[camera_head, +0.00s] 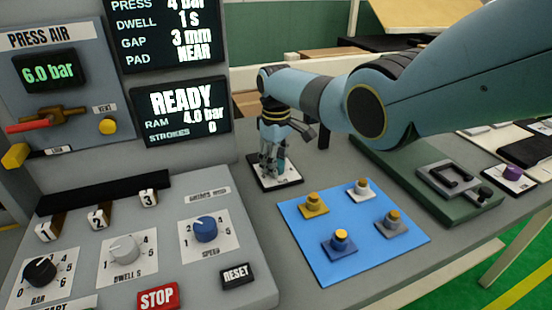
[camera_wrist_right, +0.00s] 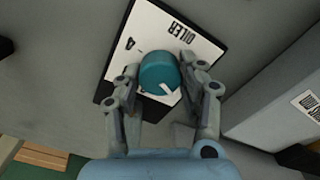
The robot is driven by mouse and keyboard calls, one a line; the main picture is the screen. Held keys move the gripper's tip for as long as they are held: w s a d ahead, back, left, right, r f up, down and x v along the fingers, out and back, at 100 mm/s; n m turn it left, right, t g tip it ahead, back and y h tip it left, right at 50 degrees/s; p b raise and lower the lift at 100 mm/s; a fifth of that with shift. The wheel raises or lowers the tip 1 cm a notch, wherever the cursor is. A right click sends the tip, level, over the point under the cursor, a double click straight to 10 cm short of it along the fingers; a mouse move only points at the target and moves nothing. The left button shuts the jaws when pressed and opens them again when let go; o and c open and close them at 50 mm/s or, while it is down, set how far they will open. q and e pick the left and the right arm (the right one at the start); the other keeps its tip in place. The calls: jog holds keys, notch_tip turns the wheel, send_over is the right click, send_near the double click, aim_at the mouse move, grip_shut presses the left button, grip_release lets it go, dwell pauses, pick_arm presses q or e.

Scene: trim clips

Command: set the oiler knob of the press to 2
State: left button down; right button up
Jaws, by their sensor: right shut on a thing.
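The oiler knob (camera_wrist_right: 158,70) is a round teal knob with a white pointer mark at its lower right edge in the right wrist view. It sits on a white plate (camera_wrist_right: 187,40) with a black border, lettered OILER; a 4 shows beside the knob, and the other numbers are hidden or unreadable. My right gripper (camera_wrist_right: 161,76) is shut on the knob, one finger on each side. In the head view, my right gripper (camera_head: 273,163) points down over the oiler plate (camera_head: 290,183), and its fingers mostly hide the knob. My left gripper is out of view.
The press console (camera_head: 110,230) stands at the left with several dials and a STOP button (camera_head: 157,297). A blue mat (camera_head: 335,215) with several small clip-like parts lies in front of the oiler plate. A green fixture (camera_head: 450,190) stands to the right under my arm.

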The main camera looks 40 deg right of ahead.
jog(key=m+p, duration=0.1)
jog(key=m, duration=0.5)
jog(key=m+p, duration=0.1)
jog(key=m, duration=0.5)
jog(key=shift+m, duration=0.4)
dwell(0.3)
jog(key=o, duration=1.2)
jog(key=shift+d+r, duration=0.1)
notch_tip(320, 180, up, 12)
jog(key=shift+f, duration=0.1)
